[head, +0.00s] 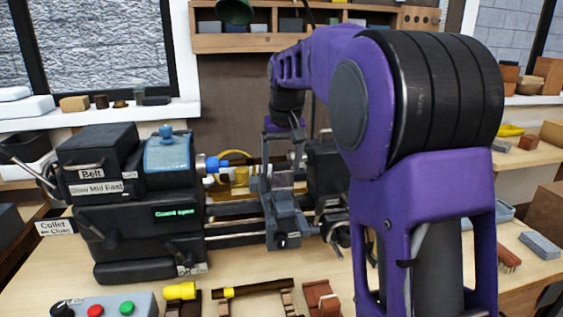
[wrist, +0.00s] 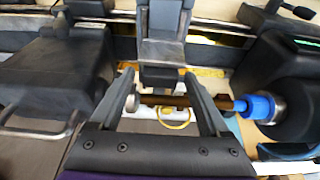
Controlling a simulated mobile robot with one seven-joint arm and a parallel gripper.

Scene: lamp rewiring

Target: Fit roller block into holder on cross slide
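The cross slide (head: 282,215) of a small lathe stands mid-bed in the head view, with a grey upright holder on it. In the wrist view the holder (wrist: 165,22) shows at top centre with a paler grey block face (wrist: 162,52) below it. I cannot tell whether that face belongs to the roller block. My gripper (wrist: 160,78) has its two fingers wide apart, with nothing clearly held between them, and points toward the holder. A brown rod (wrist: 168,100) crosses behind the fingers toward a blue collar (wrist: 257,106). In the head view my gripper (head: 298,155) is small and partly hidden.
The headstock (head: 130,200) is at left in the head view, its display reading "Guard open". The tailstock (head: 325,170) is close at right, partly behind my arm. A yellow-ended tool (head: 180,291), a dark bar (head: 252,289) and a red-brown block (head: 322,298) lie on the front bench.

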